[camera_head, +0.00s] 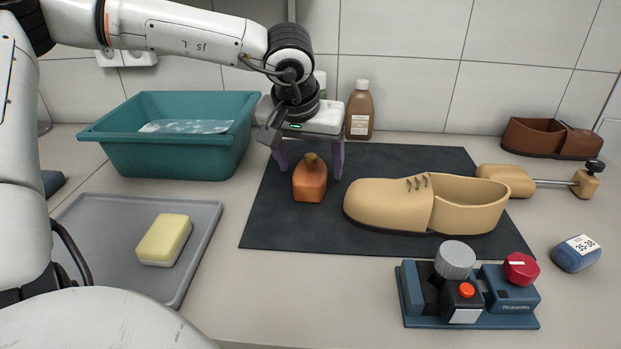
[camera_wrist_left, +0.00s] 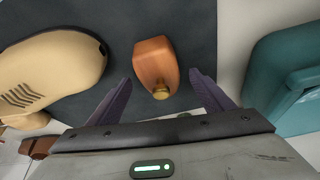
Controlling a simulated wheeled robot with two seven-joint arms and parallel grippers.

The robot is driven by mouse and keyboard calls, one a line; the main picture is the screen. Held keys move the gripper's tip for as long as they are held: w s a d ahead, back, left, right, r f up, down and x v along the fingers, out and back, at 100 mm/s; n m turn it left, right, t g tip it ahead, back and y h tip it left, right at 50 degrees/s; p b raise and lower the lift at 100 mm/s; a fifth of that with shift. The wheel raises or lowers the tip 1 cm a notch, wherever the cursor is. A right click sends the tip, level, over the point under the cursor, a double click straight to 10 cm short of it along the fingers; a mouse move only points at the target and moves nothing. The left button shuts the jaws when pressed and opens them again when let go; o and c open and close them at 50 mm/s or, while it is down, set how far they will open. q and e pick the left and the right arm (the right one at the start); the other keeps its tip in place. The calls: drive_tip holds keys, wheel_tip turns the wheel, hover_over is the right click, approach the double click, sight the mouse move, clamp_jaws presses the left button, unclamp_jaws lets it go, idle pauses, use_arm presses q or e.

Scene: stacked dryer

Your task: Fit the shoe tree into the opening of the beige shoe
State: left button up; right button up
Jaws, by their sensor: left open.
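The beige shoe (camera_head: 395,205) lies on the dark mat with its toe to the left and its opening up at the right. It also shows in the left wrist view (camera_wrist_left: 50,70). An orange-brown block with a small yellowish knob (camera_head: 310,184) sits on the mat left of the shoe. A pale wooden piece with a metal rod and black knob (camera_head: 505,180) lies behind the shoe's heel; I cannot tell for certain which is the shoe tree. My left gripper (camera_head: 310,165) is open, its purple fingers either side of the orange-brown block (camera_wrist_left: 155,65), not closed on it. My right gripper is not in view.
A teal basin (camera_head: 180,155) stands at the left, a grey tray (camera_head: 100,215) with yellow soap in front of it. A blue device with knobs (camera_head: 470,318) stands before the mat (camera_head: 285,232). A brown bottle (camera_head: 360,112) and brown shoe (camera_head: 550,138) stand behind.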

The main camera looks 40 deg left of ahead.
use_arm(q)
drive_tip(key=shift+x, duration=1.2)
drive_tip(key=shift+r, duration=0.1)
drive_tip(key=c, duration=1.2)
